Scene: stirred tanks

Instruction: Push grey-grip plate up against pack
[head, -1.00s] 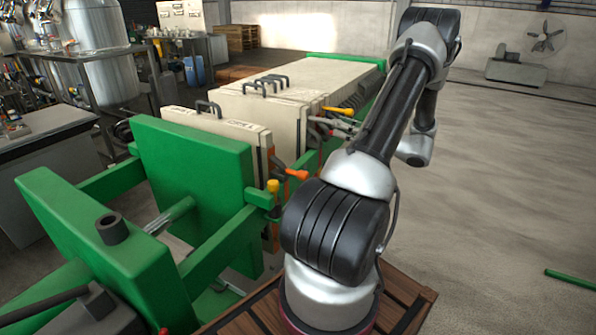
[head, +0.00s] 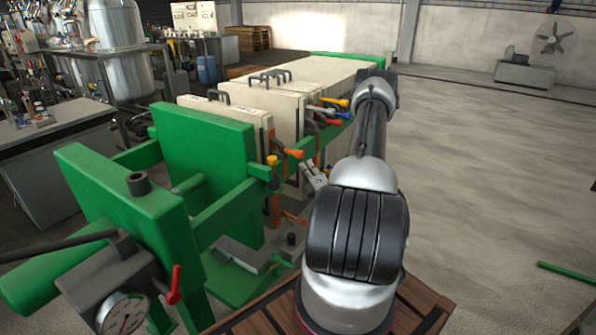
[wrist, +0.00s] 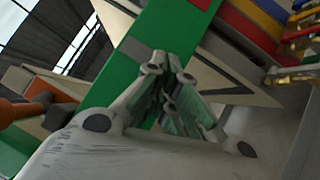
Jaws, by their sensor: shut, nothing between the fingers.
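The plates hang in a green press frame in the head view. The nearest cream plate (head: 228,112) has a dark top handle and an orange side grip (head: 292,154). Beyond it, apart by a gap, stands the pack of cream plates (head: 290,108), with yellow, red, orange and blue side grips. I cannot make out a grey side grip clearly. My gripper (head: 316,174) is shut and empty, at the plates' right side by the green rail. In the wrist view my gripper (wrist: 172,95) lies in front of the green rail (wrist: 165,40), between an orange grip (wrist: 18,112) and the coloured grips.
The green side rail (head: 335,142) runs along the plates close to my gripper. A green end block (head: 205,150) and a pressure gauge (head: 124,314) stand at the near left. The floor (head: 480,180) to the right is mostly clear, with a green bar (head: 568,275) lying there.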

